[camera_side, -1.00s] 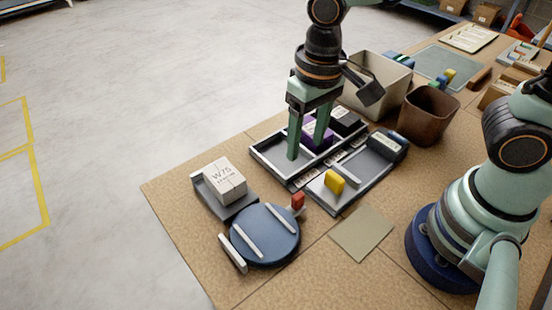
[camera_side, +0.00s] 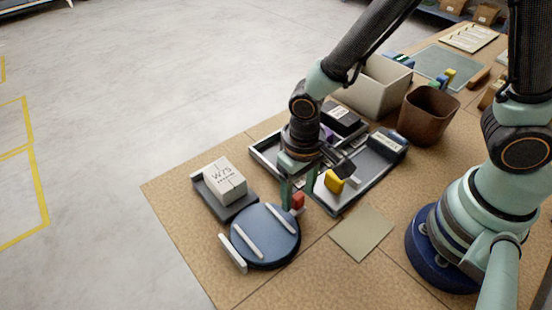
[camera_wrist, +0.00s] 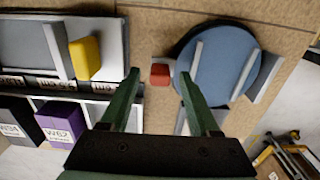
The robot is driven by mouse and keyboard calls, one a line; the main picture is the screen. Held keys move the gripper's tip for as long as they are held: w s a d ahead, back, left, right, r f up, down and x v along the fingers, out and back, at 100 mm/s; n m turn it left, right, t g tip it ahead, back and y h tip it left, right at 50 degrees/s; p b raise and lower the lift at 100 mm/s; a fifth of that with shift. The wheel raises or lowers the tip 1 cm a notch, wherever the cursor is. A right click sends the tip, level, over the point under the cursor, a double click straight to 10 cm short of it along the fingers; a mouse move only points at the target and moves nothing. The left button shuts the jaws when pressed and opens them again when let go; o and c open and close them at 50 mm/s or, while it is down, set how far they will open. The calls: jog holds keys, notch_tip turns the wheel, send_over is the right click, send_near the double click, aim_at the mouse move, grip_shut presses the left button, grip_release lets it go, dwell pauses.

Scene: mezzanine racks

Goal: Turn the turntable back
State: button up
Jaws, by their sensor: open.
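The blue round turntable (camera_side: 264,236) sits near the table's front left corner, with pale raised bars across its top. It also shows in the wrist view (camera_wrist: 222,72). A red block (camera_side: 298,202) stands at the turntable's edge; in the wrist view the red block (camera_wrist: 160,75) lies just left of the disc. My gripper (camera_side: 299,200) is open, low beside the turntable's upper right edge. In the wrist view my gripper (camera_wrist: 158,76) has its fingertips on either side of the red block, with gaps visible. I cannot tell whether a finger touches the disc.
A white box (camera_side: 225,181) stands on a dark tray behind the turntable. A pale bar (camera_side: 232,254) lies at its front left. A divided tray holds a yellow block (camera_side: 334,181). A brown bin (camera_side: 428,115) stands farther right. A flat olive mat (camera_side: 361,233) leaves clear room nearby.

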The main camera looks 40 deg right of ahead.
jog(key=shift+f, duration=0.55)
grip_shut()
dwell(1.1)
